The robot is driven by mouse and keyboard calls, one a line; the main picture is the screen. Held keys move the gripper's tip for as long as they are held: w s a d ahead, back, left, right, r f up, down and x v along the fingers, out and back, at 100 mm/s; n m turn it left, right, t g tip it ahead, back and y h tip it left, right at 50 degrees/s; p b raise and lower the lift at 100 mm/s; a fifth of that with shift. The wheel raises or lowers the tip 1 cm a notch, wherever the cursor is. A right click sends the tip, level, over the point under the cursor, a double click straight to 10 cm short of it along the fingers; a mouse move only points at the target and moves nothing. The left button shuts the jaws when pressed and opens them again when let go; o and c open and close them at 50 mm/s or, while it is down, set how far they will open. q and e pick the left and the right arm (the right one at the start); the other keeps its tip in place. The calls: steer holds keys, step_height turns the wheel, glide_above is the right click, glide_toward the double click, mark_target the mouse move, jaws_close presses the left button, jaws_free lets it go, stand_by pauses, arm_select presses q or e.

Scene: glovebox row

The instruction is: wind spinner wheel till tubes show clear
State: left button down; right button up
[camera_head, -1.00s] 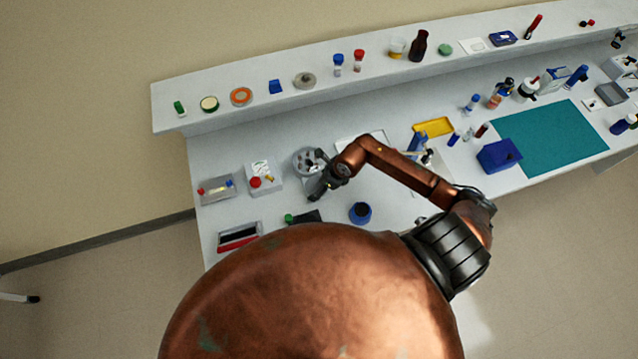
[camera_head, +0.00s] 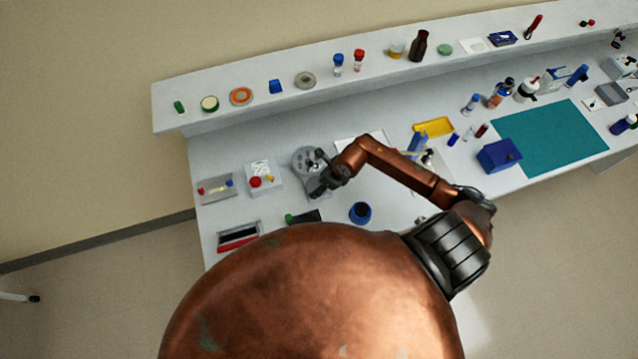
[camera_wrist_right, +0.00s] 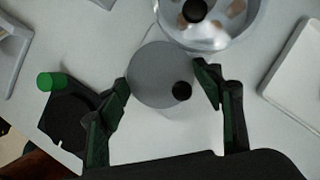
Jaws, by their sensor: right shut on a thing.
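The spinner (camera_head: 302,158) is a round grey bowl device on the left part of the bench. In the right wrist view its clear-rimmed bowl (camera_wrist_right: 232,38) is at the top, with a black hub and brownish tubes (camera_wrist_right: 236,8) partly cut off; how clear they are I cannot tell. Below the bowl is the grey spinner wheel (camera_wrist_right: 150,72) with a black knob (camera_wrist_right: 182,91). My right gripper (camera_head: 322,183) is at the spinner's near side. My left gripper is not in view.
A white box with a red knob (camera_head: 262,176) stands left of the spinner. A dark block with a green knob (camera_head: 303,216) and a blue pot (camera_head: 360,212) are nearer me. A yellow tray (camera_head: 433,127), blue box (camera_head: 498,155) and teal mat (camera_head: 560,140) lie right.

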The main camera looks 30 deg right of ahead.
steer(key=m, duration=0.2)
steer(key=m+h+p, duration=0.1)
steer(key=m, duration=0.1)
steer(key=shift+s+a+r, duration=0.1)
steer(key=shift+a, duration=0.1)
steer(key=shift+a+m+t+h+p, duration=0.15)
steer(key=shift+m+t+h+p, duration=0.2)
steer(key=shift+m+h, duration=0.4)
steer(key=shift+c, duration=0.3)
steer(key=shift+m, duration=1.05)
steer(key=shift+a+f+m+h+b, duration=0.2)
steer(key=shift+m+h+b, duration=0.4)
steer(key=shift+m, duration=0.3)
steer(key=m+b, duration=0.2)
steer(key=m+g+h+b, duration=0.1)
steer(key=m+b, duration=0.1)
steer(key=shift+a+f+h, duration=0.1)
steer(key=shift+a+h, duration=0.05)
steer(key=shift+h, duration=0.1)
steer(key=m+b, duration=0.1)
steer(key=m, duration=0.1)
steer(key=shift+m+g+h, duration=0.35)
steer(key=shift+m+h, duration=0.05)
steer(key=shift+a+m+g+b, duration=0.15)
steer(key=shift+m+g+b, duration=0.25)
steer(key=shift+m, duration=0.7)
